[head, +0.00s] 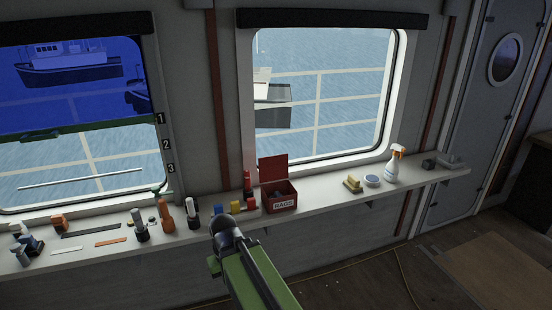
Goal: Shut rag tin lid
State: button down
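The red rag tin (284,204), with a white label reading RAGS, stands on the long window shelf below the clear window. Its red lid (273,168) stands up at the back of the tin, so the tin is open. Something dark shows inside, but I cannot make out its shape. My green arm rises from the bottom edge, and its dark rounded joint is left of the tin and in front of the shelf. I see no gripper fingers in this view.
The pale shelf (330,196) is crowded left of the tin with bottles, including an orange one (165,215), and small coloured blocks. Right of it are a yellow sponge (353,183), a round tub (372,181) and a spray bottle (393,166). Some shelf between tin and sponge is clear.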

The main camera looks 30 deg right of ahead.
aim_at(274, 168)
jog(key=u, duration=0.3)
jog(key=i, duration=1)
